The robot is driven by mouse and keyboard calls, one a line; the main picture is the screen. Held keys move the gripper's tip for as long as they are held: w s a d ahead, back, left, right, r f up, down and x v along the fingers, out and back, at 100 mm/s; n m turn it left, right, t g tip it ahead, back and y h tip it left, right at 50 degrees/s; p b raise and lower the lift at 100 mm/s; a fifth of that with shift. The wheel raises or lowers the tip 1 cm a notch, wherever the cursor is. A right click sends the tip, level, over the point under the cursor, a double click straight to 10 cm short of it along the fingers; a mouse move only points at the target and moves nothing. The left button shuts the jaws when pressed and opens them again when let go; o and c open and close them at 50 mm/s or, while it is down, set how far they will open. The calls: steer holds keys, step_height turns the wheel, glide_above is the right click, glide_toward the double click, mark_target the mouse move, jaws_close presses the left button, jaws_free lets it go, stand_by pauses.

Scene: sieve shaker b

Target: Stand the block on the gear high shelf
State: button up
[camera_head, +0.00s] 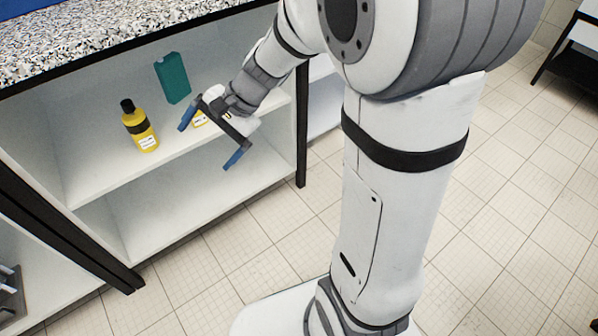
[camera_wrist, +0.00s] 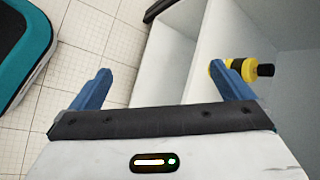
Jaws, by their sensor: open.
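A teal block (camera_head: 172,78) stands upright toward the back of the upper shelf (camera_head: 100,180) in the head view. It looks apart from my gripper (camera_head: 208,143), which is in front of the shelf, to the block's lower right. The blue fingers are spread wide with nothing between them. In the wrist view my gripper (camera_wrist: 162,70) is also open and empty, with shelf boards and floor beyond it. I cannot make out the block in the wrist view.
A yellow bottle (camera_head: 140,127) with a black cap stands left of the block. A yellow item with a white label (camera_head: 200,119) is mostly hidden behind my gripper. A speckled countertop (camera_head: 100,32) lies above. The lower shelf (camera_head: 180,205) looks empty. A dark post (camera_head: 301,125) bounds the right.

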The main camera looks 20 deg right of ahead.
steer(key=s+d+f+n+h, duration=0.1)
steer(key=s+d+n+h, duration=0.7)
steer(key=s+d, duration=0.6)
steer(key=shift+d, duration=0.1)
steer(key=w+r+n+t+p, duration=0.2)
steer(key=w+r+t+p, duration=0.1)
steer(key=r+p, duration=3.6)
steer(key=s+r+m+p, duration=0.1)
steer(key=s+r+p, duration=0.1)
steer(key=r+p, duration=0.45)
steer(key=s+r+p, duration=0.3)
steer(key=r, duration=0.6)
steer(key=shift+m+g, duration=0.3)
steer(key=b+x, duration=0.2)
steer(key=s+b+x, duration=0.1)
steer(key=b+x, duration=0.1)
steer(key=shift+w+f, duration=0.15)
steer(key=shift+f, duration=0.4)
